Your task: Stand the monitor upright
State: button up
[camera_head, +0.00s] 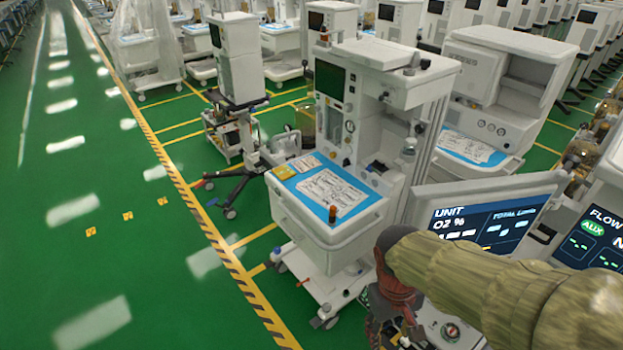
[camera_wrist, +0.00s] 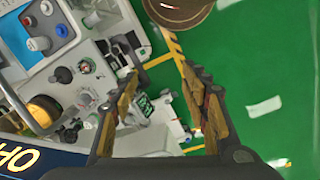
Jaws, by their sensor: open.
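A monitor (camera_head: 480,225) with a pale frame and a dark blue screen reading "UNIT O2 %" stands at the right in the head view. Its face looks tilted, but the exact lean is unclear, and my arm hides its lower part. A dark blue strip with yellow lettering, likely this screen (camera_wrist: 22,160), shows at the lower left of the wrist view. My gripper (camera_head: 393,318) is just left of and below the monitor, partly hidden by my arm. In the wrist view my gripper (camera_wrist: 158,72) is open, with nothing between its fingers.
A second screen marked "FLOW" (camera_head: 592,245) is at the right edge. A white cart (camera_head: 330,240) with a blue-topped tray stands left of my gripper. More carts fill the back. The green floor (camera_head: 120,240) at the left is clear.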

notch_tip(320, 180, up, 11)
jog(key=s+d+m+t+y+b, duration=0.1)
jog(key=s+d+m+t+b, duration=0.1)
jog(key=t, duration=0.4)
jog(key=shift+s+d+m+b, duration=0.25)
jog(key=shift+m+b, duration=0.15)
jog(key=shift+b, duration=0.2)
jog(key=shift+a+f, duration=0.1)
jog(key=shift+f, duration=0.05)
jog(key=shift+c, duration=0.5)
